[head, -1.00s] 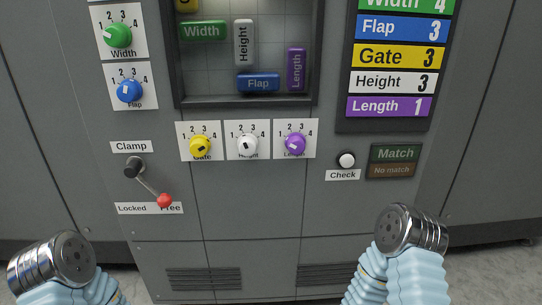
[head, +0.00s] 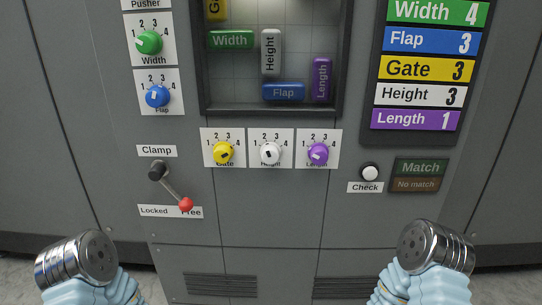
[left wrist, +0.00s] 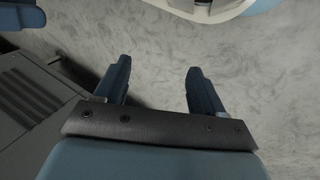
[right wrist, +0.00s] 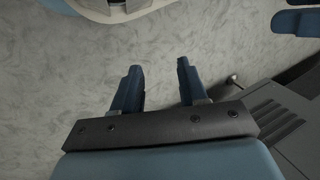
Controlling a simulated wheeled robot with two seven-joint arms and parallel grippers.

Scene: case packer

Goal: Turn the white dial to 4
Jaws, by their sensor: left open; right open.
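The white dial (head: 269,153) sits on a small white plate labelled Height, the middle of three plates in a row under the display window. Its numbers run 1 to 4 around the top; its dark mark is too small to read the setting surely. My left gripper (left wrist: 156,78) is open and empty over grey floor in the left wrist view. My right gripper (right wrist: 158,76) is open and empty in the right wrist view. In the head view both forearms show low in front of the cabinet, well below and apart from the dial; the fingers are not seen there.
The yellow Gate dial (head: 223,153) and purple Length dial (head: 317,153) closely flank the white one. A red-knobbed clamp lever (head: 185,204) stands lower left, at Free. A white Check button (head: 370,172) is at right. The sign (head: 411,94) reads Height 3. Space before the panel is clear.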

